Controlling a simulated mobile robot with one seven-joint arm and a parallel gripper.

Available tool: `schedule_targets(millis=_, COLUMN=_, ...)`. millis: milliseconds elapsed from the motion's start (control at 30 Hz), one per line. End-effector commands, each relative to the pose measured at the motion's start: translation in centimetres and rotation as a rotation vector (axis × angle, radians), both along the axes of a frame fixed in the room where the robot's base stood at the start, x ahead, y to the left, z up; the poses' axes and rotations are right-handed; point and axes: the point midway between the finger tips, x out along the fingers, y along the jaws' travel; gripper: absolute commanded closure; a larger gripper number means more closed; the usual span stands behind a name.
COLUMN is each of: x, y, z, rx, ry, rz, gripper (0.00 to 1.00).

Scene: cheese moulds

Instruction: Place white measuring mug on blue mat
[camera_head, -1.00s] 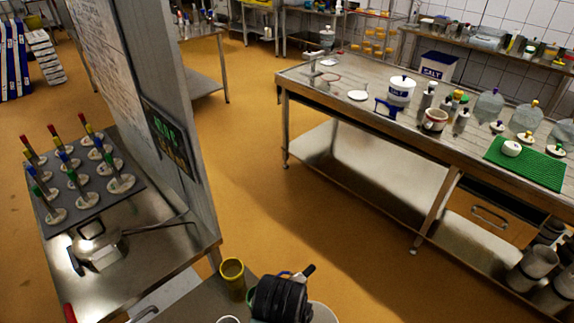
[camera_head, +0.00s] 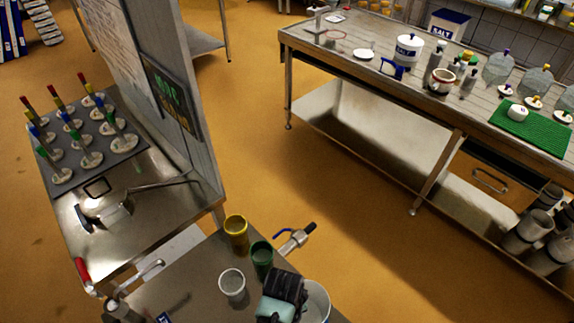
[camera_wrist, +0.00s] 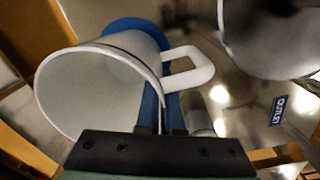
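The white measuring mug (camera_wrist: 95,85) fills the left of the wrist view, tilted with its open mouth towards the camera and its handle pointing right. It also shows at the bottom edge of the head view (camera_head: 318,300), cut off. My gripper (camera_wrist: 163,110) has its blue fingers close together at the mug's near wall, beside the handle, and appears shut on that wall. My dark gripper body (camera_head: 284,288) covers part of the mug's left side in the head view. A blue rounded thing (camera_wrist: 136,30) lies partly hidden behind the mug; I cannot tell whether it is the blue mat.
On the near steel table stand a white cup (camera_head: 232,284), a green cup (camera_head: 262,258) and a yellow cup (camera_head: 236,232). A metal tap (camera_head: 296,240) is at its edge. Across an open floor, a long table (camera_head: 340,45) holds jars and a green mat (camera_head: 550,136).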

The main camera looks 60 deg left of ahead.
Motion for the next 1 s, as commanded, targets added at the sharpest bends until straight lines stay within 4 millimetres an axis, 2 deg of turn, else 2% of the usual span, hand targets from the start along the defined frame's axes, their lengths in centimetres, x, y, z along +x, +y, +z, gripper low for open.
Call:
schedule_targets(millis=200, x=0.0, y=0.0, z=-0.3, rx=0.0, ry=-0.001, rz=0.0, gripper=1.0)
schedule_targets(millis=400, x=0.0, y=0.0, z=-0.2, rx=0.0, ry=0.0, rz=0.0, gripper=0.67)
schedule_targets(millis=767, x=0.0, y=0.0, z=0.3, rx=0.0, ry=0.0, rz=0.0, gripper=0.67)
schedule_targets(millis=867, x=0.0, y=0.1, z=1.3, rx=0.002, ry=-0.001, rz=0.0, gripper=0.67)
schedule_targets(millis=1000, x=0.0, y=0.1, z=3.7, rx=0.003, ry=-0.002, rz=-0.001, gripper=0.67)
